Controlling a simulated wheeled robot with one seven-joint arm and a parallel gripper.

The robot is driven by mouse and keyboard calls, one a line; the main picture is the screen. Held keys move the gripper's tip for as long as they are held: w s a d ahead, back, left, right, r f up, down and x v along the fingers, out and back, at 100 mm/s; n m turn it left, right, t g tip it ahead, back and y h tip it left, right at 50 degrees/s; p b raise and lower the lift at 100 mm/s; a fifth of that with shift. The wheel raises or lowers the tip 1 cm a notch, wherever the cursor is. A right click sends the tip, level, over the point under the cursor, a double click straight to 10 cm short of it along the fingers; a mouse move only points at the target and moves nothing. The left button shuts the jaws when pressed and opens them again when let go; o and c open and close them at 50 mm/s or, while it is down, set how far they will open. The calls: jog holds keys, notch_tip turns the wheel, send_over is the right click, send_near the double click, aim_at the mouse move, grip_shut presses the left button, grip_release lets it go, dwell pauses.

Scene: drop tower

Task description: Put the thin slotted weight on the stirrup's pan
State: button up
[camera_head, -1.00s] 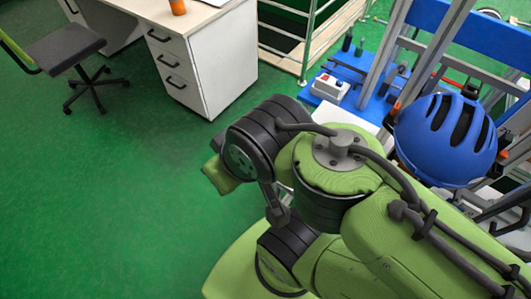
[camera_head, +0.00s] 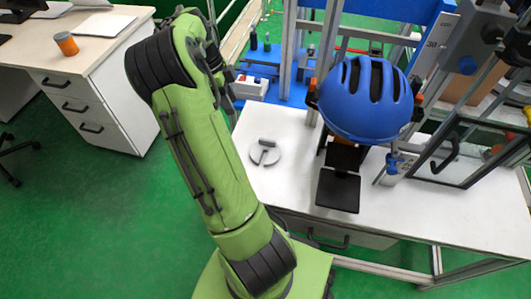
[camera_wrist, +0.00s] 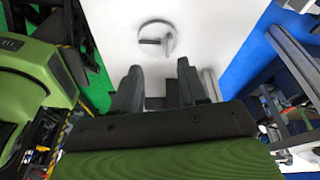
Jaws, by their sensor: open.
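The thin slotted weight (camera_head: 270,156) is a flat grey disc with a slot and a raised grey grip, lying on the white tabletop left of the helmet. It also shows at the top middle of the wrist view (camera_wrist: 158,41). My gripper (camera_wrist: 158,78) is open and empty, its two dark fingers pointing towards the weight but apart from it. In the head view my arm largely hides the gripper. A flat black plate (camera_head: 338,191), which looks like the stirrup's pan, sits below the blue helmet (camera_head: 366,98); its upper support is partly hidden by the helmet.
The white table (camera_head: 440,215) is clear around the weight. A metal frame (camera_head: 286,55) with a blue base stands behind. A framed clear guard (camera_head: 440,150) is at the right.

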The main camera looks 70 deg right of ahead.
aim_at(264, 139)
jog(key=s+d+f+m+b, duration=0.1)
jog(key=s+f+b, duration=0.1)
jog(key=f, duration=0.3)
jog(key=s+d+f+m+b, duration=0.1)
jog(key=s+f+b, duration=0.1)
jog(key=f, duration=0.4)
jog(key=s+d+f+g+b, duration=0.1)
jog(key=s+d+f+b, duration=0.1)
jog(key=s+f, duration=0.2)
notch_tip(264, 139, down, 2)
jog(key=shift+s+d+f+m, duration=0.1)
jog(key=shift+f+m, duration=0.15)
jog(key=shift+m, duration=0.15)
jog(key=shift+r, duration=0.1)
grip_shut()
dwell(0.4)
